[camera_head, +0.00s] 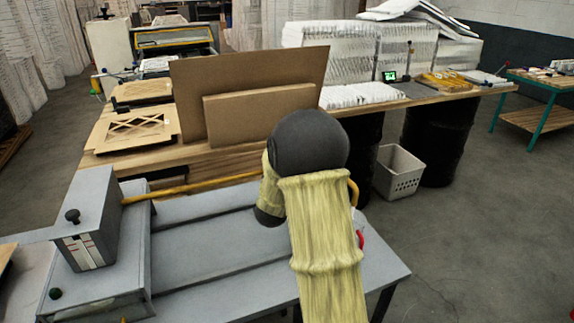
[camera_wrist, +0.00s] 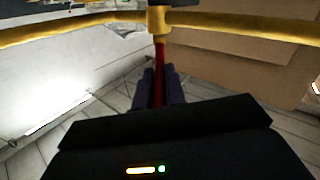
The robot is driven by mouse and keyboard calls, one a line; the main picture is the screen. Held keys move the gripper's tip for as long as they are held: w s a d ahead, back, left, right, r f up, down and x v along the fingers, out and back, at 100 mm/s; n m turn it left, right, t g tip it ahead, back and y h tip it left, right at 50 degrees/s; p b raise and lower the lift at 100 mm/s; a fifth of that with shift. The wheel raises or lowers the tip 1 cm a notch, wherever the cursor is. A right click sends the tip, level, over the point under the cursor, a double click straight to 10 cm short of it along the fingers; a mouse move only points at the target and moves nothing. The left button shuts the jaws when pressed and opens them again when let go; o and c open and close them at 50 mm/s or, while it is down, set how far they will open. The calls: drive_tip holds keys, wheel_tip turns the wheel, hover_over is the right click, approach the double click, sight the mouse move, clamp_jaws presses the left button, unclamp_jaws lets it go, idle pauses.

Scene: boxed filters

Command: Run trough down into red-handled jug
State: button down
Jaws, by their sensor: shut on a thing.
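A yellow bar (camera_wrist: 235,24) crosses the top of the wrist view. A yellow collar (camera_wrist: 159,20) sits at its middle, and a red handle (camera_wrist: 160,58) runs from the collar toward my gripper (camera_wrist: 161,82). My gripper's dark fingers are shut on the red handle. In the head view a yellow bar (camera_head: 190,189) runs from the grey machine to behind my arm, which hides my gripper. A small red part (camera_head: 360,238) shows just right of my arm; I cannot tell whether it is a jug's handle. I cannot make out a trough or jug clearly.
The grey machine (camera_head: 95,222) with a black knob stands at left on a grey bench (camera_head: 215,240). Brown boards (camera_head: 245,80) stand on the wooden table behind. A pale crate (camera_head: 400,172) is on the floor at right, with open floor in front of it.

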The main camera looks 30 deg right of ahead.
idle(0.3)
drive_tip(key=c, duration=1.5)
unclamp_jaws()
drive_tip(key=shift+o, duration=0.2)
drive_tip(key=b+v, duration=0.2)
drive_tip(key=v, duration=1.5)
drive_tip(key=shift+s+a, duration=0.2)
drive_tip(key=shift+s, duration=0.1)
drive_tip(key=shift+w, duration=0.15)
